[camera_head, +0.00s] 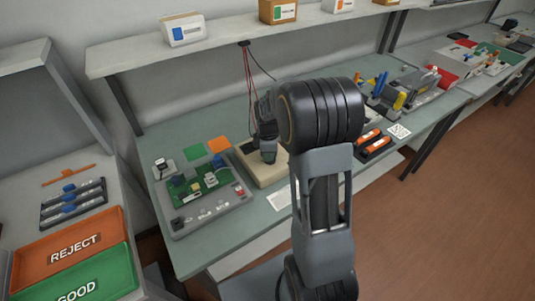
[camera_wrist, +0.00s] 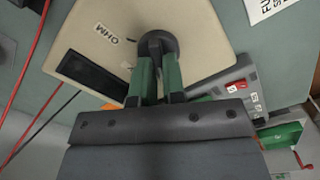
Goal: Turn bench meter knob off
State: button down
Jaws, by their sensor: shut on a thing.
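The bench meter (camera_wrist: 205,38) is a beige case with a dark display window (camera_wrist: 92,74) and a label reading OHM. In the head view the meter (camera_head: 276,179) lies on the bench, partly hidden by my arm. Its round dark knob (camera_wrist: 156,40) is at the centre of the wrist view. My gripper (camera_wrist: 157,62) has its two green-padded fingers closed on the knob from either side. The gripper also shows in the head view (camera_head: 267,153), pointing down over the meter, where the knob is hidden. I cannot read which setting the knob points to.
A grey board fixture (camera_head: 205,205) with a green circuit board stands left of the meter. Orange and green squares lie behind it. Red and black leads (camera_head: 247,75) hang behind the meter. Orange cartridges (camera_head: 372,143) lie to the right. REJECT (camera_head: 35,246) and GOOD trays are at far left.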

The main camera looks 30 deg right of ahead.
dwell(0.4)
jog(key=c, duration=1.2)
grip_release()
notch_tip(320, 180, up, 14)
jog(key=shift+f, duration=0.1)
jog(key=s+a+f+m+t, duration=0.1)
jog(key=s+a+m+t, duration=0.1)
jog(key=s+a+m, duration=0.2)
jog(key=s+a+f+m+t, duration=0.1)
jog(key=s+a+m, duration=0.4)
jog(key=s+m, duration=0.4)
jog(key=shift+s+t, duration=0.4)
jog(key=shift+s, duration=1.35)
